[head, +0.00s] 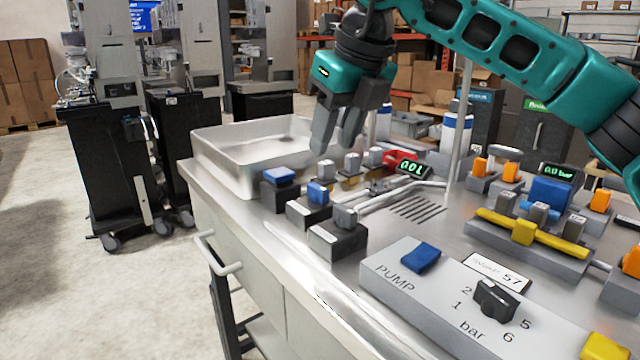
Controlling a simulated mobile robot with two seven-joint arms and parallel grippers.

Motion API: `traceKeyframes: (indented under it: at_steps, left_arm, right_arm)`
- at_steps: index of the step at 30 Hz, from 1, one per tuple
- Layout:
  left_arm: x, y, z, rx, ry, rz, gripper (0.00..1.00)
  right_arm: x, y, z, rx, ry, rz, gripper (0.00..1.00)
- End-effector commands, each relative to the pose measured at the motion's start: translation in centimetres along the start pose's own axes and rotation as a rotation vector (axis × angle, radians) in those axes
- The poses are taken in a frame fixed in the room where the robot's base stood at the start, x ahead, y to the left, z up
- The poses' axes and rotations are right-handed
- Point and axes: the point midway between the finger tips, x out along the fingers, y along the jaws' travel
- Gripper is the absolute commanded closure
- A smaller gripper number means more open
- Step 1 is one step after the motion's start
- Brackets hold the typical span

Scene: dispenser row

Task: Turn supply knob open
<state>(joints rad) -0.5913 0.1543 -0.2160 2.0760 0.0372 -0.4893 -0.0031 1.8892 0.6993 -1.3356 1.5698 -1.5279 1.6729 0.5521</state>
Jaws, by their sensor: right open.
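My right gripper (335,147) hangs from the teal arm coming in from the right, fingers pointing down. It is open, with nothing seen between the fingers. It appears above or behind a row of dark blocks carrying a blue knob (279,175), a second blue knob (319,192) and a grey knob (346,214). I cannot read a label naming the supply knob. The front panel (386,268), marked PUMP and bar, carries a blue knob (422,257) and a black dial (495,297). My left gripper is not in view.
A steel basin (222,166) stands at the bench's left end. A green display (411,168) reads 0.0L. Orange knobs and yellow handles (523,232) crowd the right. A drain grille (417,208) lies mid-bench.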

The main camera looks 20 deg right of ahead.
Motion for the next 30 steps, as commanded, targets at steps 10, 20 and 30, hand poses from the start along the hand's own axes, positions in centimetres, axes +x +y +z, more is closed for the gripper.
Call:
traceKeyframes:
  at_steps: [10, 20, 30]
  left_arm:
    - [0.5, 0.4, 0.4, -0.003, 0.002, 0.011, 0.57]
    - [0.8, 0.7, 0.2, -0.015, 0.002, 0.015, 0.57]
    - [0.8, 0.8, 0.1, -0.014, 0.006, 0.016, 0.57]
  right_arm:
    - [7.0, 0.1, -0.1, -0.001, 0.001, 0.001, 0.58]
    - [8.8, 0.1, 0.0, -0.001, 0.0, 0.002, 0.58]
    - [8.8, 0.1, 0.0, -0.002, 0.0, 0.002, 0.73]
